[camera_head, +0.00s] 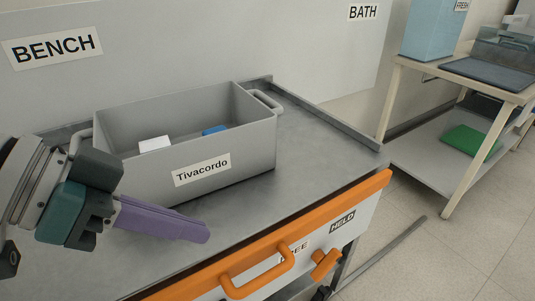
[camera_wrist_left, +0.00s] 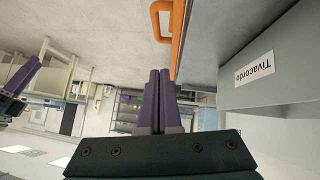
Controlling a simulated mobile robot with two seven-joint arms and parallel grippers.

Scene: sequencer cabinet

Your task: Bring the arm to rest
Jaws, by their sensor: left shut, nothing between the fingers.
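My left gripper (camera_head: 206,233) comes in from the left, with its purple fingers together and nothing between them. It is just in front of the grey bin labelled Tivacordo (camera_head: 235,165), above the front part of the metal bench top (camera_head: 320,150). In the left wrist view, which is upside down, the shut fingers (camera_wrist_left: 160,75) point past the bin (camera_wrist_left: 270,65), clear of it. Another purple-fingered gripper, apparently my right one (camera_wrist_left: 25,72), shows at the left edge of that view. Its jaw opening cannot be made out. It does not show in the head view.
The bin holds a white item (camera_head: 154,144) and a blue item (camera_head: 214,130). An orange-edged drawer front with an orange handle (camera_head: 258,277) and an orange latch (camera_head: 325,264) lies below the bench edge. A shelf table (camera_head: 400,160) stands at the right beyond open floor.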

